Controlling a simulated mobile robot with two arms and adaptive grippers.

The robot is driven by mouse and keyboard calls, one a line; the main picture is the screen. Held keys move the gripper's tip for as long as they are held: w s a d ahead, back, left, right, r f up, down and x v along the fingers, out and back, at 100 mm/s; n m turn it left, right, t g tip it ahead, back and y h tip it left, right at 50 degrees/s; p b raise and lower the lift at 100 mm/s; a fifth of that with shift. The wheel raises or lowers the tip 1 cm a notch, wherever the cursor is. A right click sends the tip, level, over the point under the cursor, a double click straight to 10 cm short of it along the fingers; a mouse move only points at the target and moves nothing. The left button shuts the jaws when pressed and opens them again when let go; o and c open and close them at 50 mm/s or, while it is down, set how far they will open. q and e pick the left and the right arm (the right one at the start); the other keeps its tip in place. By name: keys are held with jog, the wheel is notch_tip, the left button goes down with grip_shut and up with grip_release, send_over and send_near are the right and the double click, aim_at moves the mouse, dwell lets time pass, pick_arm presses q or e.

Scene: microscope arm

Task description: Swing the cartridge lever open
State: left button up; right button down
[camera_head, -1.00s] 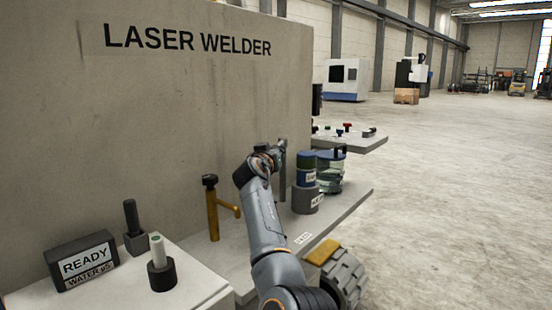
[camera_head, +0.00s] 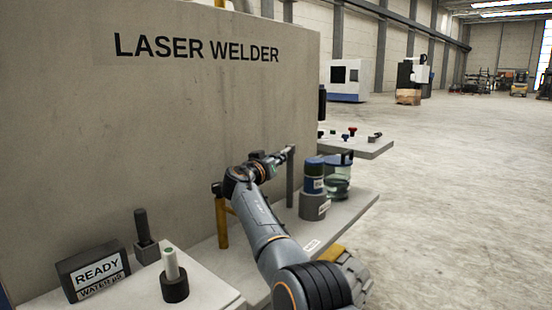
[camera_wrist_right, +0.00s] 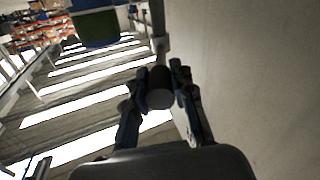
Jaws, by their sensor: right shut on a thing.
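The lever, as I take it, is a dark grey upright bar (camera_head: 290,180) on the welder's ledge, left of the cartridge. My right gripper (camera_head: 286,154) reaches it from the left, at its top end. In the right wrist view the fingers (camera_wrist_right: 160,92) are shut on a dark round bar end (camera_wrist_right: 159,88). The blue and green cartridge (camera_head: 314,178) stands upright in a grey round holder (camera_head: 314,206), apart from the gripper. A blue and green body, likely the cartridge, shows in the wrist view (camera_wrist_right: 96,26). My left gripper is not in view.
The welder's tall grey wall (camera_head: 170,130) stands close behind the arm. A yellow post (camera_head: 221,222) is partly hidden by my forearm. A glass jar (camera_head: 338,178) stands right of the cartridge. A READY sign (camera_head: 97,271) and two dark-based pegs are front left.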

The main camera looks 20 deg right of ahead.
jog(key=shift+a+f, duration=0.25)
jog(key=shift+f, duration=0.3)
jog(key=c, duration=1.5)
grip_release()
jog(key=o, duration=0.4)
jog(key=shift+a+r, duration=0.1)
jog(key=shift+r, duration=0.05)
jog(key=shift+a+r, duration=0.1)
jog(key=shift+r, duration=0.05)
jog(key=shift+s+d+r, duration=0.1)
jog(key=shift+d, duration=0.1)
